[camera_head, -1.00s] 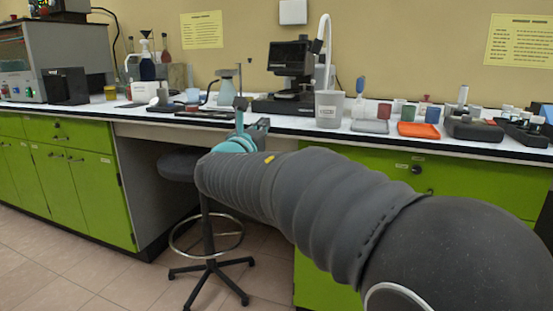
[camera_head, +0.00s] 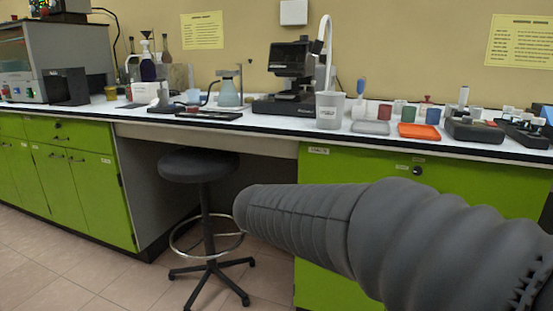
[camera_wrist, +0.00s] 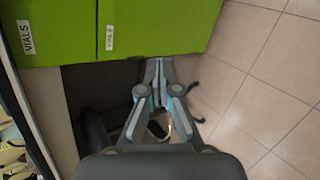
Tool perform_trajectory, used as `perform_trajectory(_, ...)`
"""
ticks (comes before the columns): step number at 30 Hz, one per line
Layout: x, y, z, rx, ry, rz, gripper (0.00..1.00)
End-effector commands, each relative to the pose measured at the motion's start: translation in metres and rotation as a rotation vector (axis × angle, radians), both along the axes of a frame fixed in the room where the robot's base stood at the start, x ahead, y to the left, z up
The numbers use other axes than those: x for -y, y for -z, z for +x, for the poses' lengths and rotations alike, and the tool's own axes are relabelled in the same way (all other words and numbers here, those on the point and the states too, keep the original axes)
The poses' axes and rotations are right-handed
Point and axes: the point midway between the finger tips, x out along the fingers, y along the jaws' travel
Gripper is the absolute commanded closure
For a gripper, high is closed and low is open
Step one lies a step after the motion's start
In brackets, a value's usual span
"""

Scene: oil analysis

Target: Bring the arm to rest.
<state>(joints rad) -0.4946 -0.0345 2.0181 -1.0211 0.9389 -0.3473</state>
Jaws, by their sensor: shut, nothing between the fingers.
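My arm, in its dark ribbed sleeve, reaches in from the lower right of the head view and ends in front of the green cabinet, below the bench top. My gripper is hidden in the head view. In the wrist view my gripper (camera_wrist: 158,72) is shut, with its fingertips together and nothing between them. Beyond the fingers are the dark stool and the tiled floor.
The stool (camera_head: 200,165) stands in the knee space, left of my arm. The white bench top (camera_head: 262,118) carries a microscope (camera_head: 290,75), a cup (camera_head: 329,110) and an orange tray (camera_head: 419,131). Green cabinets (camera_head: 80,180) line the front. The floor (camera_head: 60,265) at lower left is clear.

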Motion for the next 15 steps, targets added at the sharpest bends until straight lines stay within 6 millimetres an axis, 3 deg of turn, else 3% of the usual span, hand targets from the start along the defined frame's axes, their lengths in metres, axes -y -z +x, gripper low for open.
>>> perform_trajectory(1,0.013,0.008,-0.022,-0.016,0.084,0.105,1.0)
perform_trajectory(6,0.039,0.038,-0.096,-0.064,0.394,0.46,1.0)
perform_trajectory(12,0.052,0.056,-0.178,-0.087,0.746,0.844,1.0)
perform_trajectory(15,0.055,0.058,-0.209,-0.081,0.872,0.996,1.0)
